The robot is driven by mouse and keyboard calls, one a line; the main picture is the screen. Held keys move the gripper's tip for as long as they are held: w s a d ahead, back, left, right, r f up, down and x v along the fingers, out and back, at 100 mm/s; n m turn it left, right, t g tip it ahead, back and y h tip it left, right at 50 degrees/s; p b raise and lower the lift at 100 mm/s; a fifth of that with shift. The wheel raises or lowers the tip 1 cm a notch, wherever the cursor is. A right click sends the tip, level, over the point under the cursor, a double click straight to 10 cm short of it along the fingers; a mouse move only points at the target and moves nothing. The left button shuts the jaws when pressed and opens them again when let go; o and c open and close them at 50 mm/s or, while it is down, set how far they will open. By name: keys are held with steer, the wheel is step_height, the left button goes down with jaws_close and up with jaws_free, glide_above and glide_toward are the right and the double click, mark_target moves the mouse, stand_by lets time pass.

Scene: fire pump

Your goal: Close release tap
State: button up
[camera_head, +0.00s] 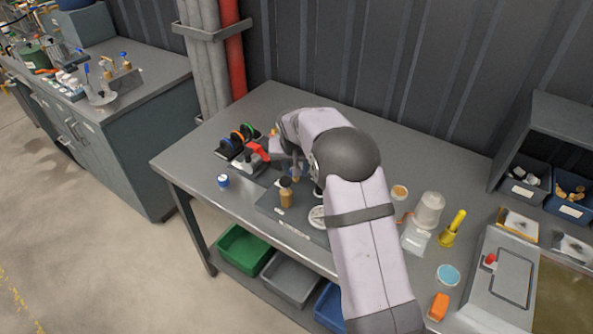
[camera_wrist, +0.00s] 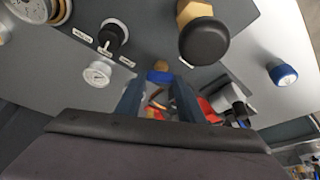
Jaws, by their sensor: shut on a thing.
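The pump's grey base plate (camera_head: 268,205) lies on the bench, partly hidden by my arm. A brass fitting with a black knob (camera_head: 286,193) stands on it and shows large in the wrist view (camera_wrist: 203,38). A small blue tap handle with a tan part (camera_wrist: 159,74) is between my fingertips in the wrist view; I take it for the release tap. My gripper (camera_wrist: 160,88) is shut on it, pointing at the plate. My arm hides most of the fingers in the head view. How far the tap is turned cannot be told.
A red lever (camera_head: 258,151) and a rack of coloured rings (camera_head: 238,140) stand left of my gripper. A blue-and-white jar (camera_head: 223,181) is near the front edge. A gauge (camera_wrist: 38,10) is at the wrist view's upper left. Cups and a yellow-handled tool (camera_head: 452,228) are to the right.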

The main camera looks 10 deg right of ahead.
steer(key=m+b, duration=0.1)
steer(key=m+h, duration=0.1)
steer(key=shift+w+a+f+m+b, duration=0.1)
steer(key=shift+a+m+b, duration=0.05)
steer(key=shift+m+b, duration=0.25)
steer(key=shift+m+g+h+b, duration=0.4)
steer(key=shift+m+h+b, duration=0.1)
steer(key=shift+m, duration=1.1)
steer(key=o, duration=1.1)
steer(key=shift+c, duration=0.2)
steer(key=shift+a+r, duration=0.1)
steer(key=shift+r, duration=0.15)
steer(key=b+v, duration=0.2)
steer(key=v, duration=0.5)
steer(key=shift+r, duration=0.1)
